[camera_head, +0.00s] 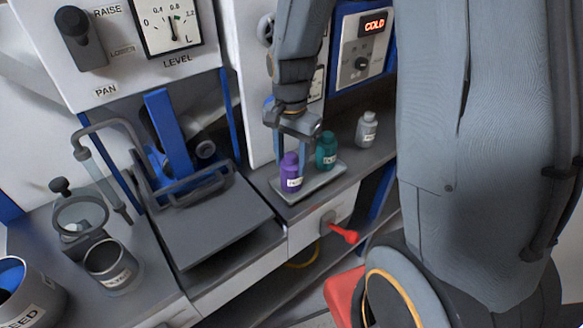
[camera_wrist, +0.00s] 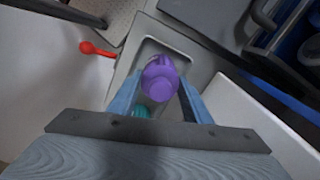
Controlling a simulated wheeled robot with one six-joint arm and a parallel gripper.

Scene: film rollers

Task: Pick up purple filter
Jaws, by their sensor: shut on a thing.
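The purple filter (camera_head: 290,174) is a small purple bottle with a white label. In the head view it stands upright at the left part of a shallow grey tray (camera_head: 324,181). My gripper (camera_head: 291,160) reaches down from above with its fingers at the bottle. In the wrist view the purple filter (camera_wrist: 160,79) shows from above between the two blue-grey fingers of my gripper (camera_wrist: 158,88), which is shut on it. Whether its base touches the tray is hard to tell. A teal bottle (camera_head: 326,151) stands on the tray just right of the purple one.
A grey-white bottle (camera_head: 366,129) stands on the counter farther right. A red lever (camera_head: 343,233) sticks out below the tray. A flat grey plate (camera_head: 212,226) with a blue-armed frame lies left. A metal cup (camera_head: 111,268) stands at far left.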

